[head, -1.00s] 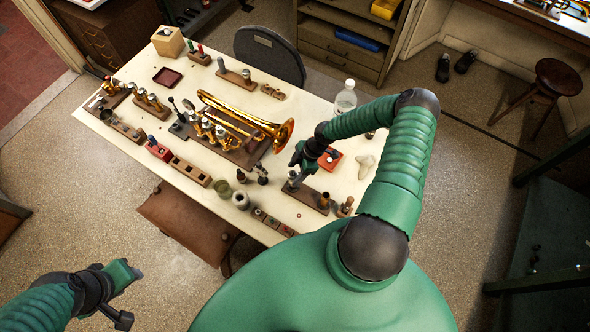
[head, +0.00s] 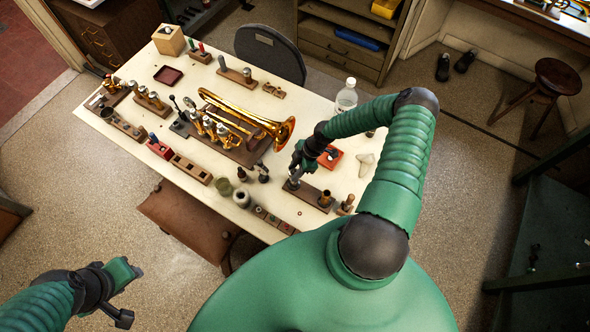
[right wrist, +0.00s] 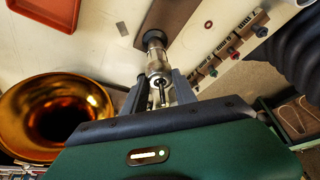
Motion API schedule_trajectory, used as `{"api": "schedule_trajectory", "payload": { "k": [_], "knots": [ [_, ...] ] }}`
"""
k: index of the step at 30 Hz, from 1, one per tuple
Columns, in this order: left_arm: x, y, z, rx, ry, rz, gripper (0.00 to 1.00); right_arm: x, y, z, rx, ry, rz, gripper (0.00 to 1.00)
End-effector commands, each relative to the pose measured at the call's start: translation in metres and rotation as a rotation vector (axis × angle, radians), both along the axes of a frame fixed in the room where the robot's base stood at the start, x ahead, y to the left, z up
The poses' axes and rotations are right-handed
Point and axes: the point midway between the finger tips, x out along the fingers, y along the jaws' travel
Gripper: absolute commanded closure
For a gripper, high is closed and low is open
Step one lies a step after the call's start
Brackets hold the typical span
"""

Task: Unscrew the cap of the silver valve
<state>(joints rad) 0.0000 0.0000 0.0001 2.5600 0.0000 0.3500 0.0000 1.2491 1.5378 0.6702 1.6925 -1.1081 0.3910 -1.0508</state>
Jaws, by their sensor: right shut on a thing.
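The silver valve (right wrist: 154,48) stands upright on a dark wooden block (head: 309,193) near the front right of the table. In the right wrist view its narrow body runs from the block to its cap (right wrist: 159,77), with a thin dark stem on top. My right gripper (right wrist: 157,92) is shut on the cap, one finger on each side. In the head view the right gripper (head: 293,178) covers most of the valve. My left gripper (head: 128,285) is low at the left, away from the table, holding nothing visible; its jaw opening is unclear.
A brass horn (head: 247,120) lies on a stand left of my right gripper; its bell (right wrist: 62,115) is close in the wrist view. Small pots (head: 241,198) stand left.

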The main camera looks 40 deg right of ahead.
Motion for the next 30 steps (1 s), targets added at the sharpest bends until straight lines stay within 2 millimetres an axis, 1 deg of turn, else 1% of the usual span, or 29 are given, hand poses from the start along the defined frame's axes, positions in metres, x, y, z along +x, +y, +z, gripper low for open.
{"api": "schedule_trajectory", "payload": {
  "k": [1, 8, 30],
  "knots": [
    [0.000, 0.000, 0.000, 0.000, 0.000, 0.000, 0.64, 0.001, -0.003, 0.000, -0.004, -0.002, -0.002, 1.00],
    [0.000, 0.000, -0.003, 0.000, 0.000, 0.000, 0.64, 0.001, -0.003, -0.001, -0.006, -0.002, 0.006, 1.00],
    [0.000, 0.000, -0.041, 0.000, 0.000, 0.000, 0.64, 0.003, -0.005, -0.002, -0.009, -0.004, 0.273, 1.00]
  ]
}}
